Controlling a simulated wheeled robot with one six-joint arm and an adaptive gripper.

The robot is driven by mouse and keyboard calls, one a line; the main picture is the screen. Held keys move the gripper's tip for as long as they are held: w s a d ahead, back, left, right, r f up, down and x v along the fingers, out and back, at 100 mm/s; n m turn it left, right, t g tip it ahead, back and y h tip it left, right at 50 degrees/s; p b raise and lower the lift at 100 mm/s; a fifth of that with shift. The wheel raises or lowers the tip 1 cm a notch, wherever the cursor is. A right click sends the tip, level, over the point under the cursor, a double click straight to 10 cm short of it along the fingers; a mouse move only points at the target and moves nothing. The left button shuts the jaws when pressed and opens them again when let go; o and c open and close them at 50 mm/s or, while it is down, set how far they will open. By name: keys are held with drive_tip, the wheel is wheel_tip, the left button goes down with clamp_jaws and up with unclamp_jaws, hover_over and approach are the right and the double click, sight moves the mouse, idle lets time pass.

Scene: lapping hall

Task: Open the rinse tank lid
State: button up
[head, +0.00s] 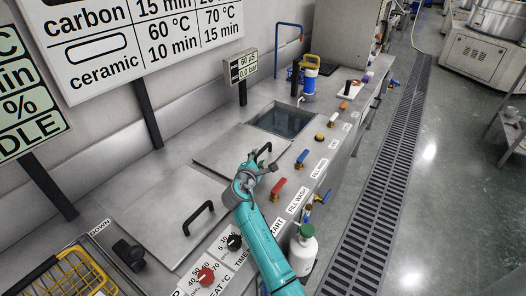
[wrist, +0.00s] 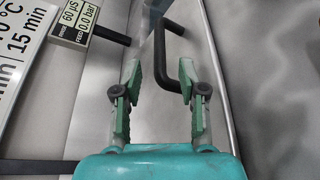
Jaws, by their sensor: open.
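Two flat grey steel lids lie shut in the bench top: a middle lid (head: 222,150) and a larger near-left lid (head: 150,205). Each has a black bar handle: the middle handle (head: 263,151) and the near-left handle (head: 198,219). My gripper (head: 258,172) is at the middle lid's handle and partly covers that lid's front. In the wrist view my gripper (wrist: 160,76) is open and empty. A black handle (wrist: 185,68) shows ahead, close to the right finger; contact cannot be told.
An open tank with dark liquid (head: 284,121) lies beyond the middle lid. Coloured valves and knobs (head: 207,275) line the front edge. A small display (head: 240,67) stands behind. A yellow-handled basket (head: 62,275) is at near left. A white bottle (head: 303,245) hangs in front.

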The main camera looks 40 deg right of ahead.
sight(261, 152)
drive_tip(key=x, duration=0.7)
drive_tip(key=shift+w+d+f, duration=0.1)
drive_tip(key=shift+w+d, duration=0.05)
drive_tip(key=shift+w, duration=0.05)
clamp_jaws()
